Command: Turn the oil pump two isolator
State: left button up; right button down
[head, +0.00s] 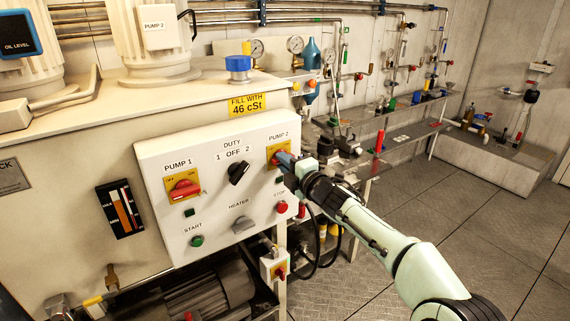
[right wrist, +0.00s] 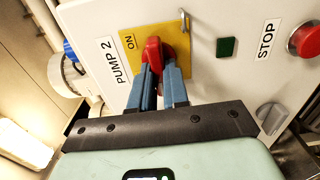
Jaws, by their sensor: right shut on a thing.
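The pump two isolator (right wrist: 152,52) is a red handle on a yellow plate (right wrist: 179,47) marked ON, under the PUMP 2 label. My right gripper (right wrist: 162,78) is shut on the red handle, with its blue fingers on either side of it. In the head view the isolator's yellow plate (head: 271,152) shows at the upper right of the white control panel (head: 155,151), and my right gripper (head: 284,160) partly covers the handle. My left gripper is in neither view.
The panel also carries the pump 1 isolator (head: 184,189), a black duty selector (head: 239,172), a green start button (head: 197,241), a grey heater knob (head: 242,224) and a red stop button (head: 281,207). Pipes and benches line the back wall. The floor at right (head: 470,200) is clear.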

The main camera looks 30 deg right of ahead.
jog(key=c, duration=1.1)
grip_release()
jog(key=s, duration=0.4)
jog(key=s+b, duration=0.1)
jog(key=s, duration=0.4)
jog(key=s+d, duration=0.1)
jog(key=s, duration=0.3)
jog(key=shift+s+b, duration=0.2)
jog(key=shift+b, duration=0.15)
